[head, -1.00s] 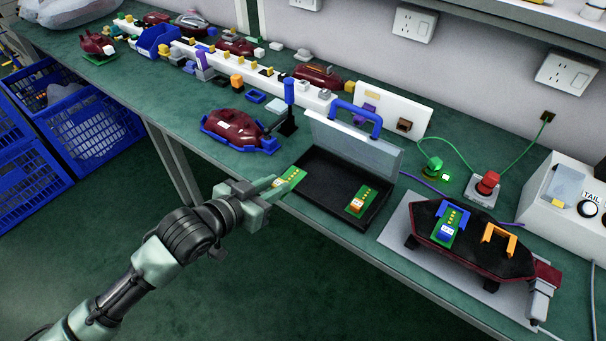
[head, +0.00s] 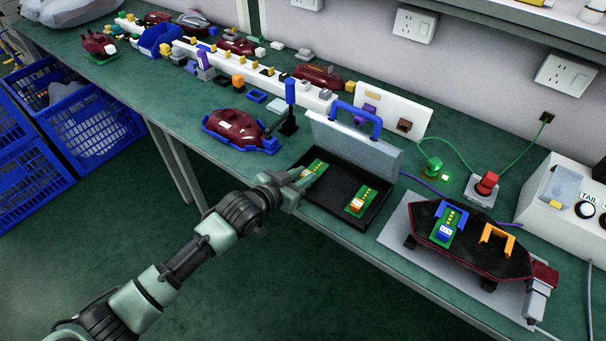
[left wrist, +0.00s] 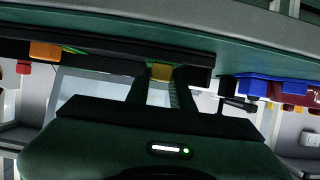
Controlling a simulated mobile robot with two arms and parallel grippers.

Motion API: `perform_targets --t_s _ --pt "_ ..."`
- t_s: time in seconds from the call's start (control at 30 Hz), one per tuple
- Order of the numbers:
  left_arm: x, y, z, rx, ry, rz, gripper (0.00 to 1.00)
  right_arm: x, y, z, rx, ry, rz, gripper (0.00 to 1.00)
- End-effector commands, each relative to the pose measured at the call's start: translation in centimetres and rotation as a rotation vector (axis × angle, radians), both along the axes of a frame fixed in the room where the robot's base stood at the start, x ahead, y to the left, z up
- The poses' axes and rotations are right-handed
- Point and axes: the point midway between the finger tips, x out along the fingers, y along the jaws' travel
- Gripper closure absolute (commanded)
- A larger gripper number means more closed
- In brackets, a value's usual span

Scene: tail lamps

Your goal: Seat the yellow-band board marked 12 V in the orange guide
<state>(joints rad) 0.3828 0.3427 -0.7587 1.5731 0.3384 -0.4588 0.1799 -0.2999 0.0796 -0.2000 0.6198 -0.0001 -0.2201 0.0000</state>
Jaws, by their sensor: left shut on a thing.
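My left gripper (head: 300,178) is shut on a green board (head: 315,170) at the left side of the open black case (head: 346,224). In the left wrist view a yellow band (left wrist: 161,72) shows between the fingers (left wrist: 160,92). I cannot read any marking on this board. The orange guide (head: 497,237) is empty and stands on the dark red tail lamp (head: 480,262). Beside it, the blue guide (head: 452,209) holds another green board (head: 445,228). My right gripper is not in view.
A green board with an orange band (head: 358,203) lies in the case, to the right of the held one. The case's lid (head: 350,146) stands open behind. A red button (head: 487,183) and a white tester box (head: 565,205) stand at the right.

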Motion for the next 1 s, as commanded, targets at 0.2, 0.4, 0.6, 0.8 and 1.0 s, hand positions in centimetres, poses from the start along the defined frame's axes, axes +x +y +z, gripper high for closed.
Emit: perform_targets --t_s 0.2,0.4,0.6,0.8,1.0 --pt "0.0 -0.1 -0.2 -0.001 -0.001 -0.001 1.0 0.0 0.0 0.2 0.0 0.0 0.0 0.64" --pt "0.0 -0.1 -0.7 0.0 0.0 -0.001 1.0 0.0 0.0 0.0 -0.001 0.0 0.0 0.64" --pt "0.0 -0.1 -0.5 0.0 0.0 -0.001 0.55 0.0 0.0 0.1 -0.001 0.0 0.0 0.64" --pt "0.0 -0.1 -0.6 -0.001 -0.001 -0.001 0.55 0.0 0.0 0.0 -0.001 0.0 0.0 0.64" --pt "-0.8 0.6 -0.3 0.0 0.0 0.0 0.55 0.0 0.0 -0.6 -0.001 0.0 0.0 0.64"
